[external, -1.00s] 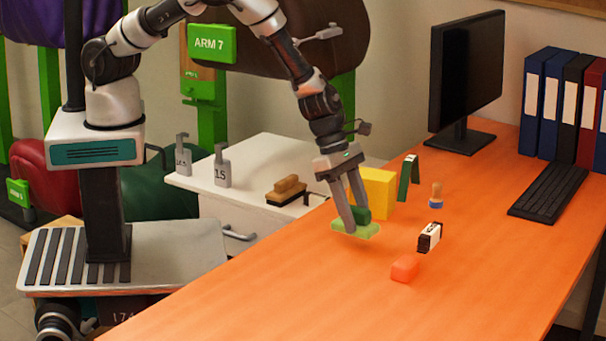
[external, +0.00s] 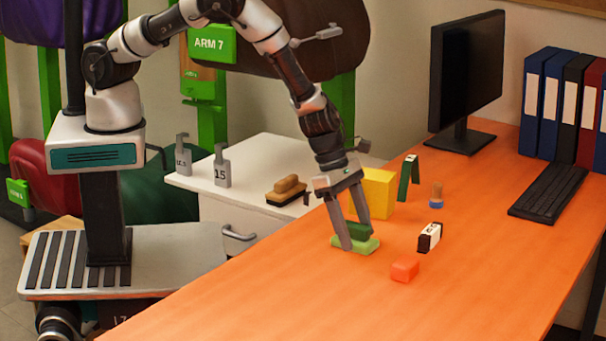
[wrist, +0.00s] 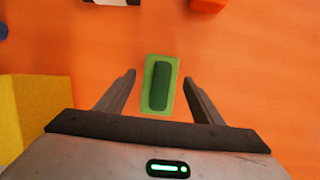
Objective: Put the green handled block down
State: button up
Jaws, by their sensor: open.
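The green handled block (external: 368,246) has a light green base and a dark green handle on top. It lies flat on the orange table in the external view. My gripper (external: 357,243) is low over it, with one finger on each side. In the wrist view the block (wrist: 158,86) sits between the fingertips of my gripper (wrist: 160,78). A gap shows on both sides of the handle, so the jaws are open and do not hold it.
A yellow block (external: 376,190) stands close behind my gripper. An orange-red block (external: 405,270), a small white-and-black box (external: 429,237), a blue-based peg (external: 436,197) and a dark green clip-like piece (external: 409,180) stand nearby. The table's front part (external: 290,295) is clear.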

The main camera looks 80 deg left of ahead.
jog(key=shift+r, duration=0.4)
jog(key=p+v, duration=0.2)
jog(key=v, duration=0.9)
jog(key=shift+s+a+r, duration=0.15)
jog(key=shift+r, duration=0.05)
